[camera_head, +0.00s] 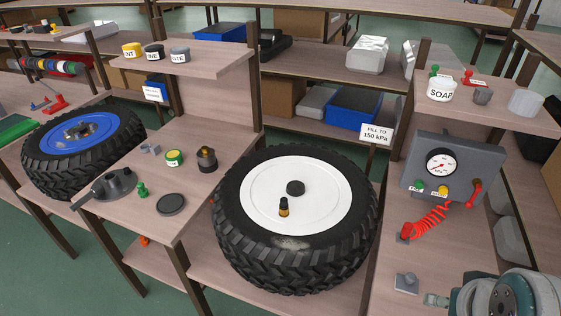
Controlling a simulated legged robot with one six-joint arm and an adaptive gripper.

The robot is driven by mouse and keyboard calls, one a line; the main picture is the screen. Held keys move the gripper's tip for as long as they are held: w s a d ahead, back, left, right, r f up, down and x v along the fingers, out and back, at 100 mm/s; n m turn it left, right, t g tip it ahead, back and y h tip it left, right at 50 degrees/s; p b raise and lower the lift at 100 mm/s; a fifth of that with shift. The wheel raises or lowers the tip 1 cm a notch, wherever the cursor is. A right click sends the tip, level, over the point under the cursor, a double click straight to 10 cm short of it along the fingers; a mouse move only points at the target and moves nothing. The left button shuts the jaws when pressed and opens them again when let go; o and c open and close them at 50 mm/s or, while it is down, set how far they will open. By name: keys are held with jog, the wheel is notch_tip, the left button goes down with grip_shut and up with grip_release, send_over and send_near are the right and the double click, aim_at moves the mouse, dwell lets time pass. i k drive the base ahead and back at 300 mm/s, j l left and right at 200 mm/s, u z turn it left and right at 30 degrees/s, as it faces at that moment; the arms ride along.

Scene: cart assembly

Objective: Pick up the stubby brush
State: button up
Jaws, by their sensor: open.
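A small upright piece with a dark body and an amber band (284,207) stands on the white wheel disc, left of its dark hub cap; it looks like the stubby brush, but its bristles are too small to make out. The white disc (325,178) sits in a black tire (240,240) lying flat, with a pale smear on the tire's near side.
A grey gauge box (408,165) with a red coiled hose (430,222) stands right of the tire. A SOAP pot (441,90) is on the shelf above. Left, a bench holds a dark pot (207,158) and small parts. A blue-rimmed wheel (85,135) lies farther left.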

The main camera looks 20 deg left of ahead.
aim_at(143, 192)
jog(key=j+u, duration=0.95)
jog(key=j, duration=0.2)
jog(key=i+j+u, duration=0.2)
jog(key=j+u, duration=0.25)
jog(key=i+j+z, duration=0.2)
jog(key=j, duration=0.35)
jog(key=i+j+z, duration=0.2)
jog(key=j, duration=0.35)
jog(key=j+z, duration=0.2)
jog(key=j, duration=0.35)
jog(key=i+j+z, duration=0.4)
jog(key=i+z, duration=0.1)
jog(key=i, duration=0.1)
